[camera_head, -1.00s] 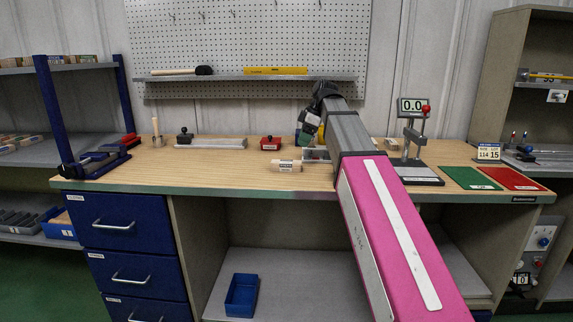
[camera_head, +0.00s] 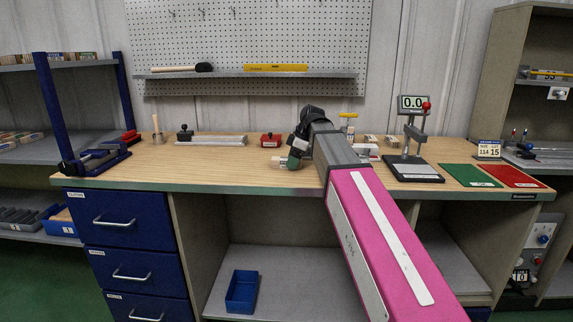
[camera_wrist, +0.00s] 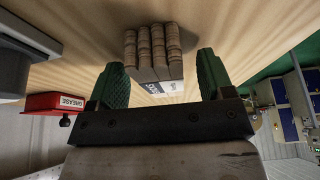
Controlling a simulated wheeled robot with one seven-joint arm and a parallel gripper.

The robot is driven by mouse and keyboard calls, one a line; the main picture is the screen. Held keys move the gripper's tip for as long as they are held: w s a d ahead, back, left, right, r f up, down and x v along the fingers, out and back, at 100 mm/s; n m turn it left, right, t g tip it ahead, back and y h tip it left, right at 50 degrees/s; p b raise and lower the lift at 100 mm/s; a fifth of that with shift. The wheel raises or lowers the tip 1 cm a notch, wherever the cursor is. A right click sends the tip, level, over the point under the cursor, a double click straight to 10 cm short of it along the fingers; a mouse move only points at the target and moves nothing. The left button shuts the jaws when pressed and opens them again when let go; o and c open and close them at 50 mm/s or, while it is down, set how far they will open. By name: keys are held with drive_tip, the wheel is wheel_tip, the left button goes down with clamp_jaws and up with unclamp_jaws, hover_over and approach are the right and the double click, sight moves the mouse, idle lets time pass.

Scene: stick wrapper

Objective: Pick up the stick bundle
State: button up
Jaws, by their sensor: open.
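My gripper (camera_wrist: 160,85) is open, with a finger on either side of the bundle's near end and a gap to each side. In the head view my gripper (camera_head: 293,160) is low over the front part of the bench, and the bundle (camera_head: 281,162) shows only in part beside it, mostly hidden.
A red grease box (camera_wrist: 55,103) stands left of my gripper in the wrist view, and on the bench in the head view (camera_head: 271,140). A press with a 0.0 display (camera_head: 414,150), a green mat (camera_head: 468,175) and a red mat (camera_head: 512,176) are at the right.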

drive_tip(key=c, duration=1)
drive_tip(key=shift+c, duration=0.2)
drive_tip(key=shift+r, duration=0.8)
wheel_tip(320, 180, up, 3)
drive_tip(key=shift+f, duration=0.2)
drive_tip(key=s+a+r, duration=0.5)
drive_tip(key=a+r, duration=0.1)
drive_tip(key=a, duration=0.4)
drive_tip(key=shift+s+a+r, duration=0.2)
drive_tip(key=shift+r, duration=0.2)
